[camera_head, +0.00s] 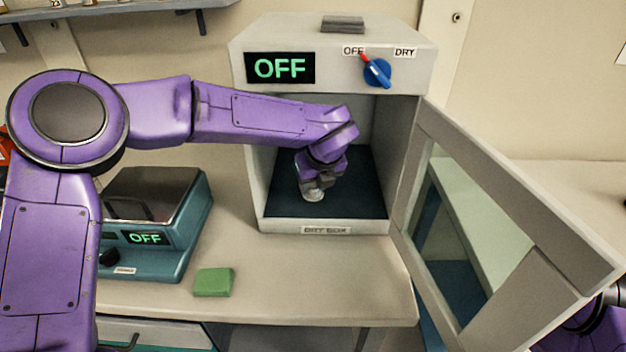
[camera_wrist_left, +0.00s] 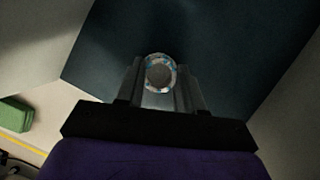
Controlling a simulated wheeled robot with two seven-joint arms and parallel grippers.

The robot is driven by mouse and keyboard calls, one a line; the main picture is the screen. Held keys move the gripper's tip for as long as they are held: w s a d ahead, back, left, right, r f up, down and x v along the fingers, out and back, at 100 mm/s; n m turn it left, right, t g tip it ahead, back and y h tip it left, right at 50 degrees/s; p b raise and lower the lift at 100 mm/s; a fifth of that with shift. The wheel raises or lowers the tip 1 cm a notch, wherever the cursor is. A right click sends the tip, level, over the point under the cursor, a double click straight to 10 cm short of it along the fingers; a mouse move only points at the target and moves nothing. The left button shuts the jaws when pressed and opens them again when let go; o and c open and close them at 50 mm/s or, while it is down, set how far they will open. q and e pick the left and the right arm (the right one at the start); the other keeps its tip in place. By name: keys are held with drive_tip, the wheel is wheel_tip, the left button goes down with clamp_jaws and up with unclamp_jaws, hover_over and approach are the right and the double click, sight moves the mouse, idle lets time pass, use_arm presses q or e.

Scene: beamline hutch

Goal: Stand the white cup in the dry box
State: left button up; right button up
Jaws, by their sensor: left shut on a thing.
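The dry box (camera_head: 325,230) stands on the bench with its glass door (camera_head: 480,225) swung open to the right. Its display reads OFF and the red mark of the blue knob (camera_head: 377,72) points toward OFF. My left arm reaches in through the opening. My left gripper (camera_head: 318,185) is low inside the box, shut on the white cup (camera_head: 313,195). In the left wrist view the cup (camera_wrist_left: 159,73) shows its round rim between the two fingers, over the dark box floor (camera_wrist_left: 215,45). I cannot tell whether its base touches the floor. My right gripper is not in view.
A teal device (camera_head: 150,225) with an OFF display stands left of the box. A green block (camera_head: 214,282) lies on the bench in front. The bench between block and door is clear. The open door takes up the right side. A shelf (camera_head: 120,12) hangs at upper left.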

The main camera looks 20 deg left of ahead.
use_arm(q)
drive_tip(key=shift+f, duration=0.2)
drive_tip(key=o, duration=1)
drive_tip(key=shift+o, duration=0.2)
drive_tip(key=shift+r, duration=0.35)
drive_tip(key=shift+s+d+r+b, duration=0.15)
drive_tip(key=shift+r+b, duration=0.1)
drive_tip(key=shift+b, duration=0.15)
drive_tip(key=s+d+b, duration=0.2)
drive_tip(key=s+d, duration=0.5)
drive_tip(key=s, duration=0.2)
drive_tip(key=shift+s+d+r+b, duration=0.15)
drive_tip(key=shift+s+d+b, duration=0.1)
drive_tip(key=shift+s+b, duration=0.1)
